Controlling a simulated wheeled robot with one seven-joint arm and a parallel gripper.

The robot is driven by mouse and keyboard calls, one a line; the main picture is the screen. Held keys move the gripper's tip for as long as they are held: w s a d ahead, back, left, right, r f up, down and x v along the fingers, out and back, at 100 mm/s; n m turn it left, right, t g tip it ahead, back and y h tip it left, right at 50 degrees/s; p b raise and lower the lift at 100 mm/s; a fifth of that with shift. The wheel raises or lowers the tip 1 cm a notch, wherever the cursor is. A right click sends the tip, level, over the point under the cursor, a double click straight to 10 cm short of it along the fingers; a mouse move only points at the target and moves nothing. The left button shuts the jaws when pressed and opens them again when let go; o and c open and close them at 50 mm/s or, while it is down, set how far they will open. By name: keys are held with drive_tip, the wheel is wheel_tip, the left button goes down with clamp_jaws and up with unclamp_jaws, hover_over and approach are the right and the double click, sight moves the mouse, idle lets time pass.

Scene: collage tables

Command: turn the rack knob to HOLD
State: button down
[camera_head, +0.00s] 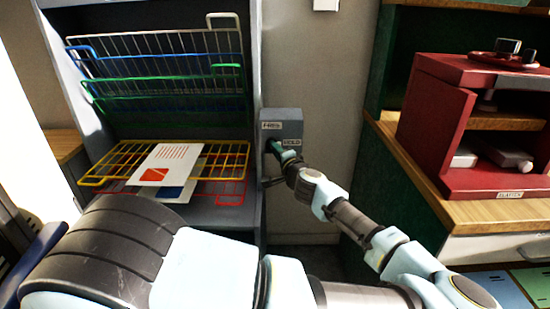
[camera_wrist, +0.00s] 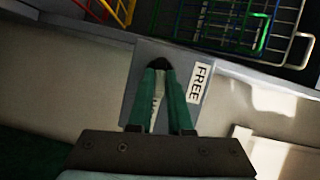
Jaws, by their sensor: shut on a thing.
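The rack knob's grey box (camera_head: 284,117) is fixed at the right side of the drying rack, with a FREE label (camera_head: 271,126) at its upper left and a HOLD label (camera_head: 291,142) to the lower right. My gripper (camera_head: 277,148) reaches the box face from the lower right. In the wrist view, its green fingers (camera_wrist: 163,82) are shut on the dark knob (camera_wrist: 160,62), of which only the tip shows. The FREE label stands clear right of the fingers there. A pale label is partly hidden between them. I cannot tell the knob's exact angle.
The drying rack (camera_head: 255,60) has white, blue and green wire shelves tilted up and yellow and red ones lowered, with paper sheets (camera_head: 160,165) on them. A red press (camera_head: 440,130) stands on the wooden counter (camera_head: 490,212) at right.

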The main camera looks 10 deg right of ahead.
drive_tip(key=shift+f+m+t+b, duration=0.15)
drive_tip(key=shift+m+t+b, duration=0.25)
drive_tip(key=shift+m+b, duration=0.6)
drive_tip(key=c, duration=0.8)
unclamp_jaws()
drive_tip(key=shift+c, duration=0.2)
drive_tip(key=b+v, duration=0.3)
drive_tip(key=v, duration=0.7)
drive_tip(key=shift+s, duration=0.4)
